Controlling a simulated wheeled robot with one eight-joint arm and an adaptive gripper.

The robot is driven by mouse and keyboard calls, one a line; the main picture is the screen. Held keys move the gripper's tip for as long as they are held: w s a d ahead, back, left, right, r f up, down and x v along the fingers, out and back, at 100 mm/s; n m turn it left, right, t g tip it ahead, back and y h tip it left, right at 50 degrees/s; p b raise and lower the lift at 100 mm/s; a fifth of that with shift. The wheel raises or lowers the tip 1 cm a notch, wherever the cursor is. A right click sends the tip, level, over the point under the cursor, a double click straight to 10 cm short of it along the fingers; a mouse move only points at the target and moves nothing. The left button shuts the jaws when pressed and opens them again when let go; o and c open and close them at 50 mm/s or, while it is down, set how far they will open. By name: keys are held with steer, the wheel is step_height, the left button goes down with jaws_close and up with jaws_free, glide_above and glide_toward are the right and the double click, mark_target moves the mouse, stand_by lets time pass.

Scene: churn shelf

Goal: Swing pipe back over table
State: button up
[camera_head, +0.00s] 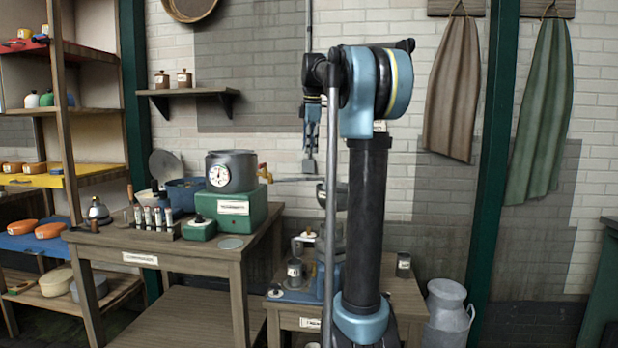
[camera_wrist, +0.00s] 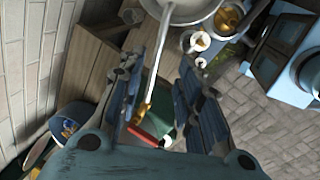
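The pipe (camera_head: 294,180) is a thin grey metal spout. In the head view it runs level to the right from the brass tap on the grey pot (camera_head: 232,171), which has a round dial. Its far end lies by the metal bowl (camera_head: 341,196). In the wrist view the pipe (camera_wrist: 157,70) runs between my fingers, from its brass end up to the bowl (camera_wrist: 185,10). My gripper (camera_head: 309,172) points down near the pipe. The wrist view shows my gripper (camera_wrist: 155,85) open, its fingers apart on either side of the pipe. Contact is not clear.
The pot stands on a green box (camera_head: 236,213) on the left wooden table (camera_head: 150,244), with a blue pot (camera_head: 185,194) and several small bottles. A lower table (camera_head: 405,296) holds the bowl's machine and jars. A wall shelf (camera_head: 188,94) is left of my arm.

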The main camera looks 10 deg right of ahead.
steer(key=x, duration=1.2)
steer(key=shift+f, duration=0.1)
steer(key=shift+c, duration=0.4)
jaws_close()
